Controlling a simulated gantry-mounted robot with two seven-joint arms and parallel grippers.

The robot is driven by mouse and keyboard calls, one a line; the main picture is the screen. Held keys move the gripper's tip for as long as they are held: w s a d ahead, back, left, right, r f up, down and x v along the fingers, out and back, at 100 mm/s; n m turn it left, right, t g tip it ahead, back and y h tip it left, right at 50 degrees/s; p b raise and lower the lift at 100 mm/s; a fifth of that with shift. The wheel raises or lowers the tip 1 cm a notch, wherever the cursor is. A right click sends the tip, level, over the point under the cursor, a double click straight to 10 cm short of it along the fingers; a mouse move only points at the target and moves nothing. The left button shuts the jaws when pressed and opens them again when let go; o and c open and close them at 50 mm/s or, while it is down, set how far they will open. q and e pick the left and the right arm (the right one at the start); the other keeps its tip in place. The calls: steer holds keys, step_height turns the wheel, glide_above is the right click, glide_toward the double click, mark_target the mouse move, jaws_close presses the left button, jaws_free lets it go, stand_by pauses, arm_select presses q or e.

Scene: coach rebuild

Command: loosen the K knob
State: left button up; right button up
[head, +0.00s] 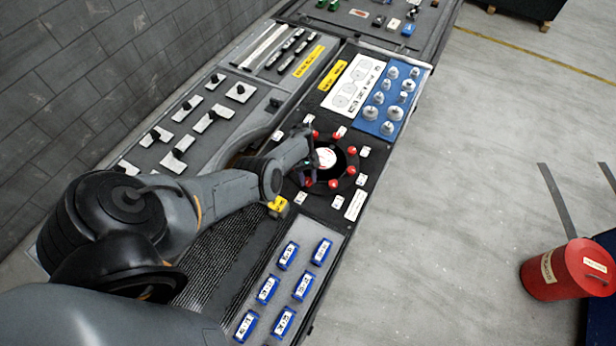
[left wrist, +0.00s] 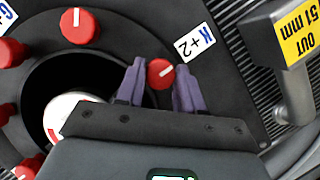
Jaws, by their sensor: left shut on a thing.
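The K knob (left wrist: 160,73) is a small red round knob with a white line, beside a white label (left wrist: 194,43) reading "K +2" in the left wrist view. My left gripper (left wrist: 161,80) has its two purple fingers on either side of this knob and is shut on it. In the head view my left gripper (head: 308,170) reaches over the left side of the black round dial (head: 345,158), and its wrist hides part of that side. My right gripper is in neither view.
Other red knobs (head: 351,170) with white labels ring the dial, close to the fingers. A grey part with a yellow "OUT 51 mm" label (left wrist: 299,38) stands near. Blue labelled blocks (head: 304,286) lie nearer on the bench. A red drum (head: 550,275) stands on the floor.

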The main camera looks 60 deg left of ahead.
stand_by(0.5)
arm_select(q)
steer(key=o, duration=1)
steer(key=shift+a+r+p, duration=0.25)
steer(key=shift+r+p, duration=0.1)
steer(key=shift+r, duration=0.25)
steer(key=p+v, duration=0.2)
steer(key=v, duration=0.7)
steer(key=shift+a+r, duration=0.1)
steer(key=shift+r, duration=0.15)
